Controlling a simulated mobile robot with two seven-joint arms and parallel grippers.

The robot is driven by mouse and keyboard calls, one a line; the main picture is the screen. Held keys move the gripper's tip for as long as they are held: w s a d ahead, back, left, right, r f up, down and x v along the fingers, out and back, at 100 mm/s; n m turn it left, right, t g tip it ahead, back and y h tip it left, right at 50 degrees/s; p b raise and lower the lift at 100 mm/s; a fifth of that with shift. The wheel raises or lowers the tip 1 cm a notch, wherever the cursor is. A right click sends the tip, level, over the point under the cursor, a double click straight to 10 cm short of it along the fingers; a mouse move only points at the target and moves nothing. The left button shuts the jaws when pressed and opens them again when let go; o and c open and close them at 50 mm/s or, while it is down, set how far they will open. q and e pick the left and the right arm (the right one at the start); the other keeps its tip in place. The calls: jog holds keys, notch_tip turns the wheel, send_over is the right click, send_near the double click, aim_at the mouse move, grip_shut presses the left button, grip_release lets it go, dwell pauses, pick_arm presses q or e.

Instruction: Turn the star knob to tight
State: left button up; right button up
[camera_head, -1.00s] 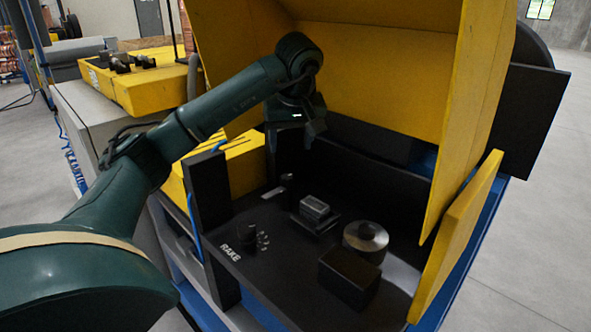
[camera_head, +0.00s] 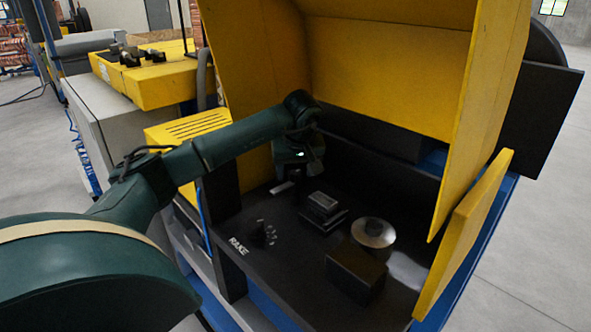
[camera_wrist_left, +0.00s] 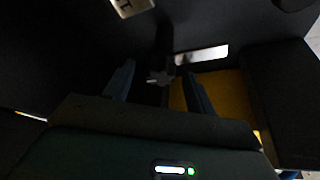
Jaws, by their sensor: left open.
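The star knob (camera_wrist_left: 160,78) is a small grey star shape on a dark stem, seen in the left wrist view. It lies between the two spread fingers of my left gripper (camera_wrist_left: 160,90), near their tips; I cannot tell whether they touch it. In the head view my left gripper (camera_head: 300,166) is over the back left of the black panel (camera_head: 285,275), inside the yellow hood, and hides the knob. A pale label plate (camera_head: 282,188) lies just below the gripper; a pale plate also shows beside the knob in the left wrist view (camera_wrist_left: 202,54). My right gripper is not in view.
On the panel are a dial marked RAKE (camera_head: 262,232), a raised grey block (camera_head: 323,208), a round metal disc (camera_head: 373,232) and a black box (camera_head: 355,270). A yellow flap (camera_head: 462,240) stands at the right edge.

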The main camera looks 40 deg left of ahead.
pick_arm(q)
jog(key=shift+c, duration=0.5)
grip_shut()
